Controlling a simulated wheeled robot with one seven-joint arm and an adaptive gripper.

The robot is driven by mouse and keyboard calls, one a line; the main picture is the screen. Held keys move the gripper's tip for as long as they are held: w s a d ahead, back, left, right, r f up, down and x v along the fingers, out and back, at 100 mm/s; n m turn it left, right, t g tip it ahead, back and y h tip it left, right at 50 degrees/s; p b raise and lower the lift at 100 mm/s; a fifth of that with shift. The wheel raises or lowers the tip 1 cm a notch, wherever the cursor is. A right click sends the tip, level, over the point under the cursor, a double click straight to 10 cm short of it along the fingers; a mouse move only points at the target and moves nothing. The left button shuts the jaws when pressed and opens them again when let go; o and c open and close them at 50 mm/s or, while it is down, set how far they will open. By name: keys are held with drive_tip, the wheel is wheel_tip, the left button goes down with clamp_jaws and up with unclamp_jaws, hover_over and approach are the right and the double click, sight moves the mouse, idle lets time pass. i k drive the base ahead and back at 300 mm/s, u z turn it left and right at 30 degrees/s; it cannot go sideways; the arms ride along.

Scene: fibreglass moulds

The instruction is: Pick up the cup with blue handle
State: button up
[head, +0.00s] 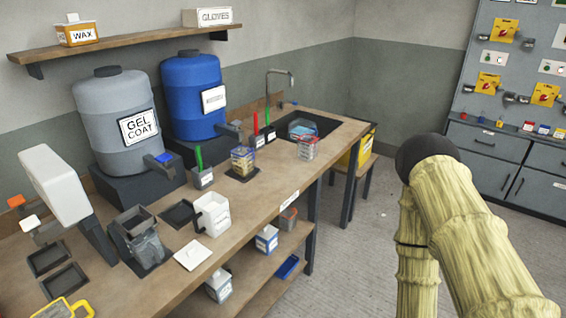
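No cup with a plainly visible blue handle can be made out at this size. A clear cup with amber contents (242,161) and dark bluish edging stands on a dark pad on the workbench (262,197); its handle is too small to tell. A clear cup with a reddish rim (307,149) stands near the bench's front edge, by the sink. Something blue (302,130) lies in the sink. A white and blue container (267,239) stands on the lower shelf. My arm shows at the right, over the floor; my gripper is not in view.
A white pitcher (212,214), a grey container (138,240) and a yellow-handled item (66,309) stand on the near bench. A grey drum (115,112) and a blue drum (192,92) stand behind. Open floor (375,250) lies right of the bench; grey cabinets (485,148) stand far right.

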sight(246, 160)
drive_tip(key=z, duration=1)
drive_tip(key=i, duration=1.1)
drive_tip(key=u, duration=1.5)
